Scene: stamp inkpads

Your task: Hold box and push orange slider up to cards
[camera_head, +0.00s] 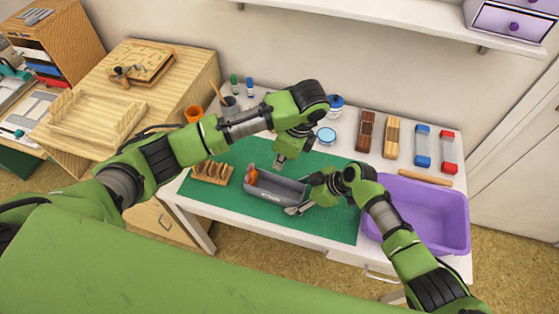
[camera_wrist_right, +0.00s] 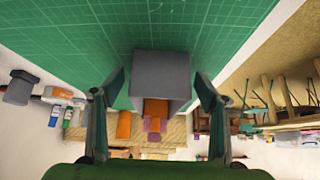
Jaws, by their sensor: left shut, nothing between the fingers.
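A grey open box (camera_head: 283,189) lies on the green cutting mat. An orange slider (camera_head: 253,177) shows at its left end. Cards cannot be made out clearly in the head view. My left gripper (camera_head: 280,162) is shut and empty, pointing down just above the box's back edge. My right gripper (camera_head: 296,209) is at the box's right end. In the right wrist view, its fingers (camera_wrist_right: 160,95) stand open on either side of the grey box (camera_wrist_right: 162,64), with gaps on both sides. Orange (camera_wrist_right: 156,108) and small purple pieces show beyond the box's near edge there.
A wooden slotted rack (camera_head: 212,173) stands left of the box. A purple bin (camera_head: 430,210) is close to my right arm. The front of the green mat (camera_head: 225,203) is clear.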

